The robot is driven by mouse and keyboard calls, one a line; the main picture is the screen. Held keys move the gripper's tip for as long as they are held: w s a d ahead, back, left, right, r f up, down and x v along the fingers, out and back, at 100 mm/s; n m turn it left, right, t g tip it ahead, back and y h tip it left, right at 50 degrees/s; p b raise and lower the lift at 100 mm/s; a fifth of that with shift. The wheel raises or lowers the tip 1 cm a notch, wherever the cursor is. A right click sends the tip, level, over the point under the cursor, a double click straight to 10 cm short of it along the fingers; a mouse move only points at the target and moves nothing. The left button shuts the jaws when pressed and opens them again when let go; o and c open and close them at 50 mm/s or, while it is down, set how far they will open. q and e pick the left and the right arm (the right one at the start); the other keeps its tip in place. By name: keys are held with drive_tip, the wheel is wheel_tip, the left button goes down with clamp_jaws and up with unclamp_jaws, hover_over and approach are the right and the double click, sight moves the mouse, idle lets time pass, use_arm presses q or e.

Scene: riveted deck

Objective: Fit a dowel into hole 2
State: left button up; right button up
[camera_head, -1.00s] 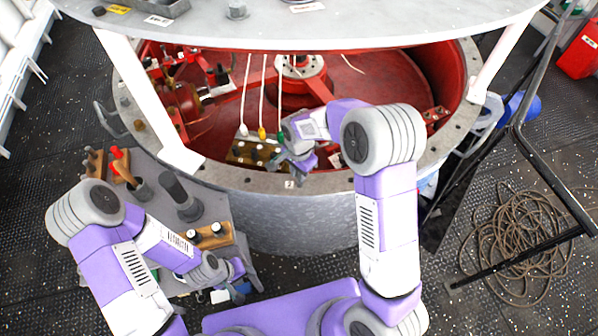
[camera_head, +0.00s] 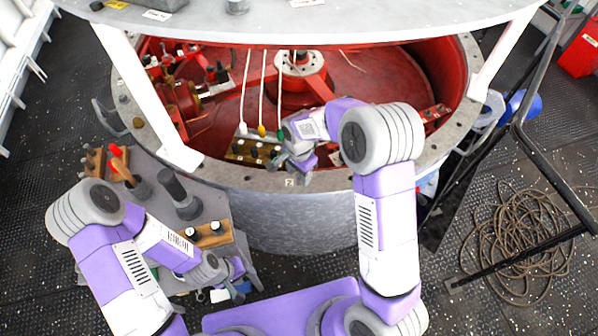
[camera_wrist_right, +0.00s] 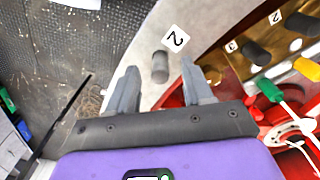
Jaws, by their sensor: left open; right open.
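My right gripper (camera_wrist_right: 160,78) is open over the pale rim of the round tank. A grey dowel (camera_wrist_right: 160,67) shows between its fingertips in the right wrist view, touching neither finger. In the head view the label (camera_head: 289,182) shows on the rim just below my right gripper (camera_head: 283,163), which hides the dowel. My left gripper (camera_head: 240,281) is open, low beside the grey side table.
A block with black knobs (camera_head: 247,151) and white, yellow and green (camera_wrist_right: 269,90) cable plugs lies inside the rim, close to my right gripper. Coiled rope (camera_head: 515,235) lies on the floor at right.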

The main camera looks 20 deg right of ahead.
wheel_tip(320, 180, up, 8)
drive_tip(key=shift+f+p, duration=0.2)
drive_tip(key=shift+p, duration=0.35)
drive_tip(key=shift+f, duration=0.1)
